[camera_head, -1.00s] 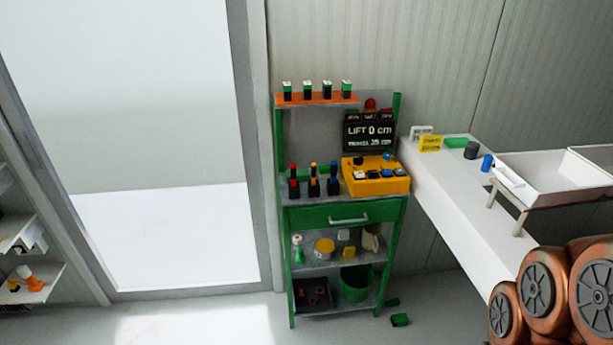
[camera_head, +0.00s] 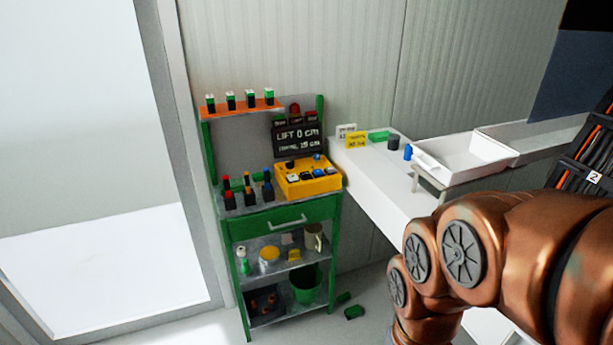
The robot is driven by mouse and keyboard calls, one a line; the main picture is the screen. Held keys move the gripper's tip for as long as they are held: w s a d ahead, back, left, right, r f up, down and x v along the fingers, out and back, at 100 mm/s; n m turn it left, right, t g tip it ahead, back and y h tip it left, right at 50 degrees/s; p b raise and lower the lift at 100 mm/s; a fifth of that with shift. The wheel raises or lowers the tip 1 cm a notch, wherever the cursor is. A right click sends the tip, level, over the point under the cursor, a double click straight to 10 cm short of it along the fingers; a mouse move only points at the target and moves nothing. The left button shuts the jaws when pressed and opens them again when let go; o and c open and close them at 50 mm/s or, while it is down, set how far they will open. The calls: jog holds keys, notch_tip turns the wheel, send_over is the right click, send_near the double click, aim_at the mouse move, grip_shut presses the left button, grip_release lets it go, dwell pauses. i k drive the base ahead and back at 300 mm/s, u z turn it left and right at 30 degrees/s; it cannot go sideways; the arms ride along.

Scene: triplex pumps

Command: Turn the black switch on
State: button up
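A yellow control box (camera_head: 308,181) sits on the top of a green workstation (camera_head: 262,219), left of centre. It carries several small knobs and switches in black, white and blue. A black knob (camera_head: 290,164) shows at its back left; I cannot tell which control is the black switch or how it is set. A dark display (camera_head: 297,138) behind the box reads "LIFT 0 cm". My copper-coloured arm fills the lower right, apart from the box. My gripper is out of the picture.
A white bench (camera_head: 372,178) right of the workstation holds a white tray (camera_head: 465,152), a blue cylinder (camera_head: 407,152) and a dark cylinder (camera_head: 393,143). A green bucket (camera_head: 306,286) stands on the lower shelf. Small green pieces (camera_head: 354,312) lie on the floor.

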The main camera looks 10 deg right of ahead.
aim_at(290, 163)
jog(key=u, duration=0.5)
jog(key=i, duration=0.75)
jog(key=u, duration=0.6)
jog(key=i, duration=1.05)
jog(key=z, duration=0.65)
jog(key=i, duration=0.5)
jog(key=z, duration=0.3)
